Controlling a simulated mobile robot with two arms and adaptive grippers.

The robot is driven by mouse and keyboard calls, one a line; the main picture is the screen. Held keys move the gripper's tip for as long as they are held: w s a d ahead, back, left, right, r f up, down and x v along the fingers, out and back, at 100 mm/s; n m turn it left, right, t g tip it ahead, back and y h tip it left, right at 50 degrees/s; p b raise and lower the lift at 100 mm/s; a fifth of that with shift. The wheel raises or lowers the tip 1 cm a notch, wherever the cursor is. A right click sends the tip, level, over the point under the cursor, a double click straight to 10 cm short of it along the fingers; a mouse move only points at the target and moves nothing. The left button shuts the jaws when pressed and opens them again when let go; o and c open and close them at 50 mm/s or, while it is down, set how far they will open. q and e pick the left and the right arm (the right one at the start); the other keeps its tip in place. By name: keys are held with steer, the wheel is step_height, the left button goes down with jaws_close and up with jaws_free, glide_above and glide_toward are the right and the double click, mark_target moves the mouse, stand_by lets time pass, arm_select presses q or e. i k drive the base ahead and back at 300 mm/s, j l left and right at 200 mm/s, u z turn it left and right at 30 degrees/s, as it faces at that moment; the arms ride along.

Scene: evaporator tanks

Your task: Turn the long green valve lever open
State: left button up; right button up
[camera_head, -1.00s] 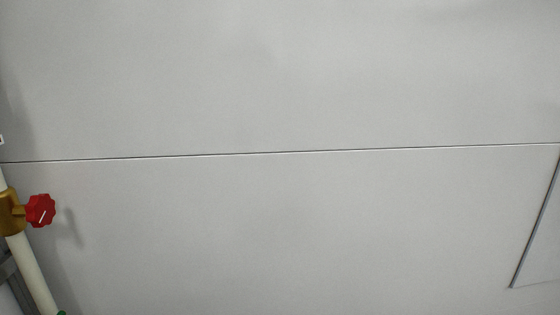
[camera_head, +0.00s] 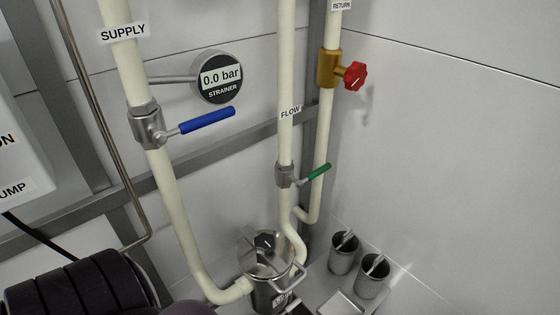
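A green valve lever (camera_head: 319,172) sits on a metal valve body (camera_head: 286,176) on the cream pipe labelled FLOW (camera_head: 286,60), right of centre. The lever sticks out to the right and slants slightly up, across the pipe's line. It looks shorter than the blue lever in this view. Neither of my grippers shows. Dark ribbed parts at the lower left look like my arm, well left of and below the green lever.
A red knob (camera_head: 355,75) is on the RETURN pipe. A lidded metal vessel (camera_head: 270,290) and two metal cups (camera_head: 343,253) stand below. Open wall lies right.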

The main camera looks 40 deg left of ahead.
mark_target(299, 183)
steer(key=u, duration=1.1)
